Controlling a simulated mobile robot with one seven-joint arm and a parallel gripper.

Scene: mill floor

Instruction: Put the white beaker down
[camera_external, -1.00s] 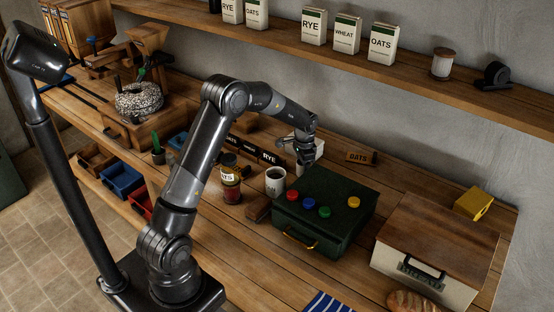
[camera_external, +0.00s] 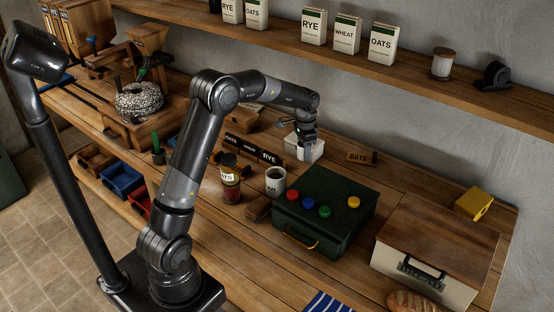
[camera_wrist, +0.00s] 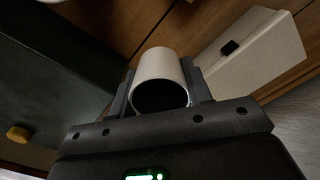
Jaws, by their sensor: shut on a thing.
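The white beaker (camera_wrist: 161,64) sits between the two fingers of my gripper (camera_external: 305,148) in the wrist view, with its dark open mouth toward the camera. My gripper is shut on it. In the external view the hand points down at the back of the bench, behind the green box. The beaker (camera_external: 303,154) shows there only as a small pale patch below the fingers. Whether its base touches the bench cannot be told.
A white box (camera_wrist: 258,48) with a dark slot stands close beside the beaker. The green box (camera_external: 330,231) with coloured knobs is in front. A mug (camera_external: 275,182), a jar (camera_external: 231,188) and a small OATS block (camera_external: 361,157) stand nearby.

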